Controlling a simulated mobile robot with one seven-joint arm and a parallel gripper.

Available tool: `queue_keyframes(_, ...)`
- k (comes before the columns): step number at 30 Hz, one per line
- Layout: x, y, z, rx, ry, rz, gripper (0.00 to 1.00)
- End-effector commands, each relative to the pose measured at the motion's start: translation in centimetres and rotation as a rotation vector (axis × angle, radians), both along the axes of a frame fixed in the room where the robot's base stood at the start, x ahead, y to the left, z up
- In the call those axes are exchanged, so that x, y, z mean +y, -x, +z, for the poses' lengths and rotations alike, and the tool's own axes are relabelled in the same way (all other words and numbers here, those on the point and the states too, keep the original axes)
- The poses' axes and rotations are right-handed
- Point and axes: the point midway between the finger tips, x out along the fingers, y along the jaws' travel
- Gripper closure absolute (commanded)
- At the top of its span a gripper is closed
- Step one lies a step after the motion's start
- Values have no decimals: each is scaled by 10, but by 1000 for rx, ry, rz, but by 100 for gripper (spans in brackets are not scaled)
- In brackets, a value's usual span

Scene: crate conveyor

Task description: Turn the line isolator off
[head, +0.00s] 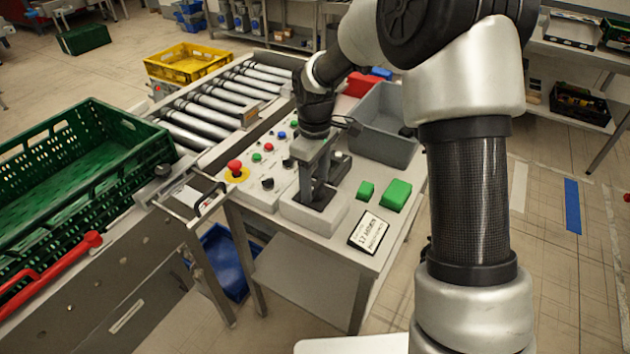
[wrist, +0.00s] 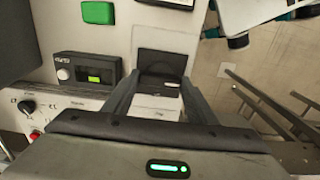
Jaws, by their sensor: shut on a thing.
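The line isolator appears to be the pale box (head: 308,217) with a dark top plate on the control table's near edge. My gripper (head: 316,190) points down over this box and is shut on its handle, which is mostly hidden by the fingers in the head view. In the wrist view my gripper (wrist: 160,90) has a finger on each side of a dark and pale block, the isolator handle (wrist: 158,106). The handle's angle and any on or off mark cannot be read.
The control panel with a red emergency button (head: 235,167) is left of my gripper. Green blocks (head: 396,194), a printed sign (head: 369,232) and a grey bin (head: 385,130) are to the right. A green crate (head: 130,165) and roller conveyor (head: 208,110) lie left.

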Motion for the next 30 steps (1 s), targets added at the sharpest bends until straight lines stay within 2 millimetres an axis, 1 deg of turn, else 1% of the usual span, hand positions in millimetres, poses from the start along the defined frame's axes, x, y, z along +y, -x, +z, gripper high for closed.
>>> queue_keyframes(1,1,-1,1,-4,-1,0,71)
queue_keyframes(2,1,-1,1,-4,-1,-1,47)
queue_keyframes(3,1,-1,1,-4,-1,-1,40)
queue_keyframes(5,1,-1,1,-3,-1,-1,30)
queue_keyframes(13,0,0,1,-1,0,-1,30)
queue_keyframes(17,0,-1,7,-3,-1,-1,30)
queue_keyframes(20,0,-2,21,-6,-1,-2,30)
queue_keyframes(23,0,-2,43,-7,0,-2,30)
queue_keyframes(30,0,-2,103,-7,-1,-1,30)
